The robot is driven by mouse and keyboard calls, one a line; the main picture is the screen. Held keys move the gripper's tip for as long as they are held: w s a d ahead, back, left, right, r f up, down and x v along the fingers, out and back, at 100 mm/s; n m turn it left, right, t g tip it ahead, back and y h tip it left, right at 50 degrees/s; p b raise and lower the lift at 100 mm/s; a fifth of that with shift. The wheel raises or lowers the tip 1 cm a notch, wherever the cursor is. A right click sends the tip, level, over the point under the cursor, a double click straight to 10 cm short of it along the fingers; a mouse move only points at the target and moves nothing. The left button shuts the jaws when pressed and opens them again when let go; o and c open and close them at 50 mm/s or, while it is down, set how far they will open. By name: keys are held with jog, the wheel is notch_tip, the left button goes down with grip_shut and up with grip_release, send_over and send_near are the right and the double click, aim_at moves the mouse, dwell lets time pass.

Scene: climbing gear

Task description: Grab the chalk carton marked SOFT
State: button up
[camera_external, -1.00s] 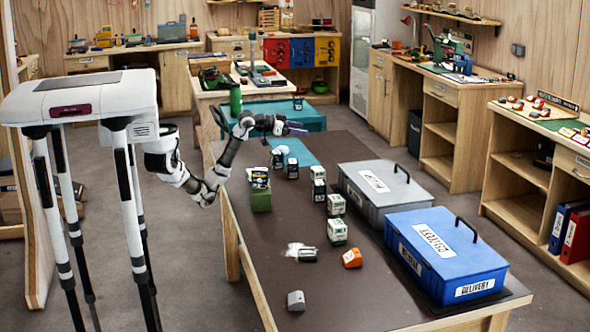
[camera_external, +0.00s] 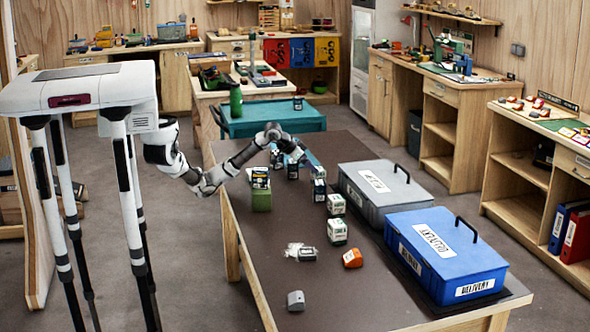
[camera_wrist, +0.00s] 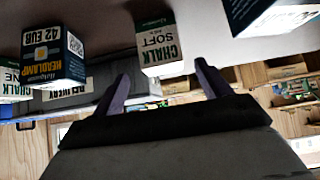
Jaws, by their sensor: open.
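The white and green chalk carton marked SOFT (camera_wrist: 158,42) is in the upper middle of the wrist view, its lettering facing me. My gripper (camera_wrist: 162,86) has its two dark purple fingers spread apart, with nothing between them. The carton appears beyond the fingertips, lined up with the gap and apart from them. In the external view my gripper (camera_external: 301,156) points down towards the far cartons on the dark table, partly hidden by the arm. I cannot tell there which carton is the SOFT one.
A headlamp box (camera_wrist: 54,55) stands left of the SOFT carton and another dark box (camera_wrist: 265,15) to its right.

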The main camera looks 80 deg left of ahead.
aim_at(318, 168)
jog(key=p+x, duration=0.1)
jog(key=x, duration=0.3)
jog(key=shift+w+a+r+p, duration=0.15)
jog(key=shift+w+p, duration=0.15)
jog(key=shift+p, duration=0.05)
jog(key=shift+w+f, duration=0.35)
jog(key=shift+f, duration=0.1)
jog(key=c, duration=1.1)
jog(key=shift+r, duration=0.1)
